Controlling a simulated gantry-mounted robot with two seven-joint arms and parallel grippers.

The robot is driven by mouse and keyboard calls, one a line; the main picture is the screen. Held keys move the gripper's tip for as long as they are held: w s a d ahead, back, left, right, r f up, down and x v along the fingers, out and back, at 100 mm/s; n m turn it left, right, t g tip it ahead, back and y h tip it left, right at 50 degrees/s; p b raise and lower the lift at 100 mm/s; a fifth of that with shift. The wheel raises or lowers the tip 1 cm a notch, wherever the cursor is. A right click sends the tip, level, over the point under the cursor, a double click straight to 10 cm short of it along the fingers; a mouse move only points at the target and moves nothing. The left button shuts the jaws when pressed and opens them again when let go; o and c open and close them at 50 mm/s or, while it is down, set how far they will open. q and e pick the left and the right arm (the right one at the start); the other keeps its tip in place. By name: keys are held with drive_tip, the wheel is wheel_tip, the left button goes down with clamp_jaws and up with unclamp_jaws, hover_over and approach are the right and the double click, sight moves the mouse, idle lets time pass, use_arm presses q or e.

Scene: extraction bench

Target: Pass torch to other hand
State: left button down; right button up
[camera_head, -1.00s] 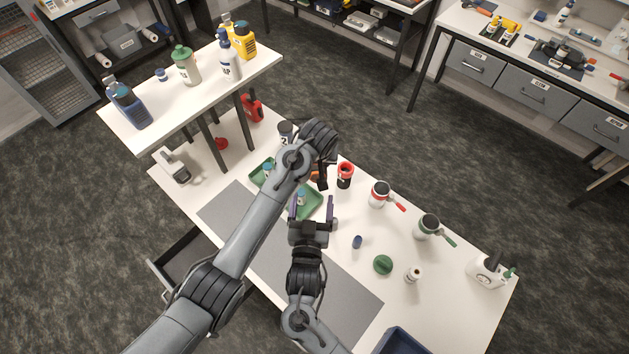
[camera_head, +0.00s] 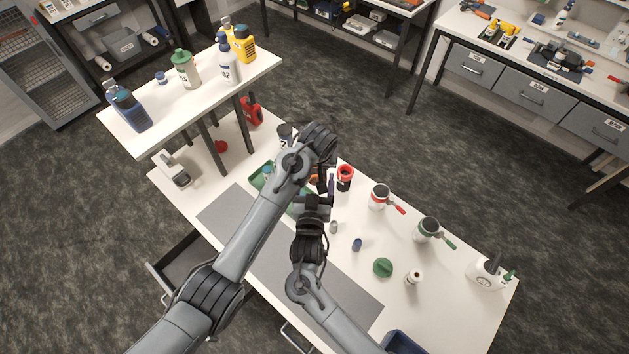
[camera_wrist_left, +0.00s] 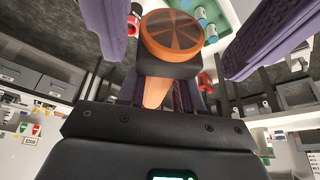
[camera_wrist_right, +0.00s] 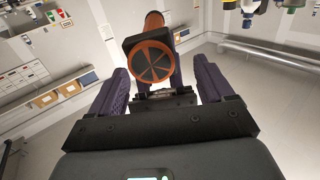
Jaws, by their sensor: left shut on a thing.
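The torch is orange and black; its round orange end (camera_wrist_left: 172,34) and black collar (camera_wrist_left: 168,68) fill the middle of the left wrist view. My left gripper (camera_wrist_left: 160,92) is shut on the torch's orange body. My right gripper (camera_head: 325,186) is open, close to the torch. In the right wrist view, its purple fingers stand apart with the torch (camera_wrist_right: 150,62) between or just beyond them; I cannot tell if they touch it. In the head view, the arms hide most of the torch and my left gripper.
Below, a green tray (camera_head: 257,181) sits on the white bench. A red-rimmed black container (camera_head: 345,172), two mugs with red (camera_head: 379,197) and green (camera_head: 428,228) handles, a green lid (camera_head: 383,267) and small bottles stand to the right. A raised shelf (camera_head: 190,98) with bottles is at left.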

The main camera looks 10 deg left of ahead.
drive_tip(key=c, duration=1)
use_arm(q)
drive_tip(key=c, duration=0.9)
unclamp_jaws()
drive_tip(key=shift+d, duration=0.1)
use_arm(e)
drive_tip(key=shift+a, duration=0.1)
drive_tip(key=shift+c, duration=0.4)
use_arm(q)
drive_tip(key=shift+o, duration=1.2)
use_arm(e)
drive_tip(key=shift+c, duration=0.7)
use_arm(q)
drive_tip(key=shift+r, duration=0.1)
